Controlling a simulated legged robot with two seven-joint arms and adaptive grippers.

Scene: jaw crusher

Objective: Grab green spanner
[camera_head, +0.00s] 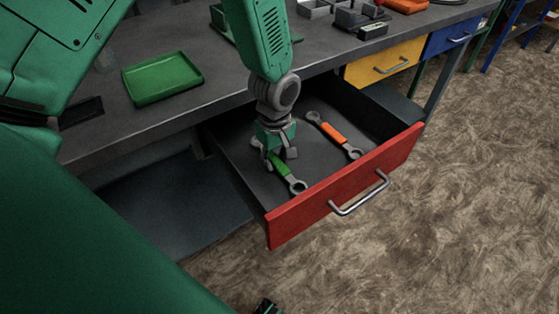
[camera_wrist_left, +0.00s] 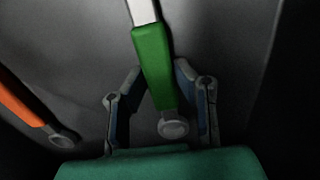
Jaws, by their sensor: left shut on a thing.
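The green spanner (camera_head: 281,165) lies in the open red-fronted drawer (camera_head: 345,182), towards its left side. My left gripper (camera_head: 277,156) reaches down into the drawer and is shut on the green spanner. In the left wrist view, the spanner's green handle (camera_wrist_left: 154,62) runs between the two fingers of my left gripper (camera_wrist_left: 160,100), with a ring end close to the palm. The spanner's far end is cut off at the top of that view. My right gripper is not clearly seen.
An orange spanner (camera_head: 335,134) lies in the same drawer, right of the green one. A green tray (camera_head: 163,78) stands on the grey workbench. Yellow (camera_head: 385,63) and blue (camera_head: 452,37) drawers are shut at the right. The drawer walls surround my left gripper.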

